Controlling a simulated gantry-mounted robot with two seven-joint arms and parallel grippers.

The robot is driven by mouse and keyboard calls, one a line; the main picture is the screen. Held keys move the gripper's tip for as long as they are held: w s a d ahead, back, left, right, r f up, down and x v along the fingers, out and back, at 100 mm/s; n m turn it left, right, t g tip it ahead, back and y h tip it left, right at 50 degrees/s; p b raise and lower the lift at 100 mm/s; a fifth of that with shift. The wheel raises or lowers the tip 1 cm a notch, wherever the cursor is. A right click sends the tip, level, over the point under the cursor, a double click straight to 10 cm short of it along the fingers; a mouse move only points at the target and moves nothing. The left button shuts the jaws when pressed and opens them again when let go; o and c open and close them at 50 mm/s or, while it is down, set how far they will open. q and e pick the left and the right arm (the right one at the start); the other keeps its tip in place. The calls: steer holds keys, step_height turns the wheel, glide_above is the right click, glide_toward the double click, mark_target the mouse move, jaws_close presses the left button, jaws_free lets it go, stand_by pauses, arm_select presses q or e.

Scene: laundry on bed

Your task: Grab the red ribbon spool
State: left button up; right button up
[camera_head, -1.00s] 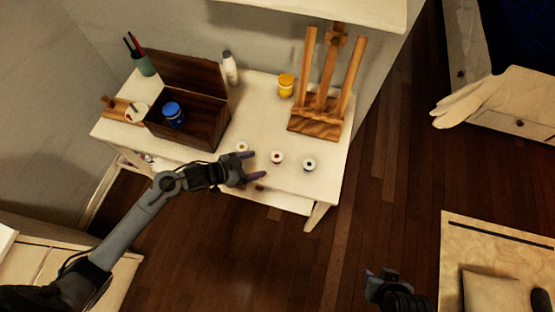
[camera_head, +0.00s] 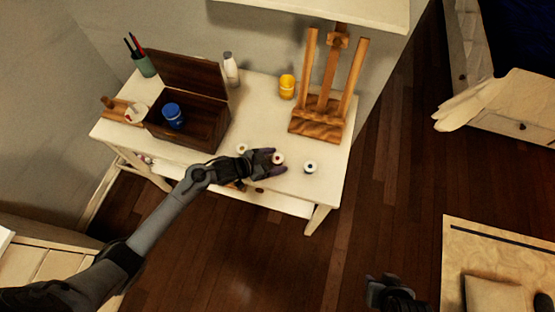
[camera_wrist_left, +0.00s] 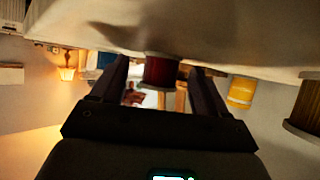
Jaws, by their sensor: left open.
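The red ribbon spool (camera_wrist_left: 161,71) shows in the left wrist view between the two fingers of my left gripper (camera_wrist_left: 159,66). The fingers are open, with a visible gap on each side of the spool. In the head view the spool (camera_head: 278,158) is the middle one of three on the white table (camera_head: 262,112), and my left gripper (camera_head: 271,160) is around it at the table's front. The spool's side is partly hidden there. My right gripper (camera_head: 391,291) is at the bottom of the head view, away from the table; its jaws are unclear.
A spool (camera_head: 242,148) stands to the left and another (camera_head: 310,167) to the right. Behind are a yellow jar (camera_head: 287,86), a wooden easel (camera_head: 318,119) and a white bottle (camera_head: 230,68). A wooden box (camera_head: 207,124) holding a blue jar (camera_head: 173,115) stands at left.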

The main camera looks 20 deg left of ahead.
arm_select(q)
steer(key=shift+c, duration=0.2)
steer(key=c, duration=1.1)
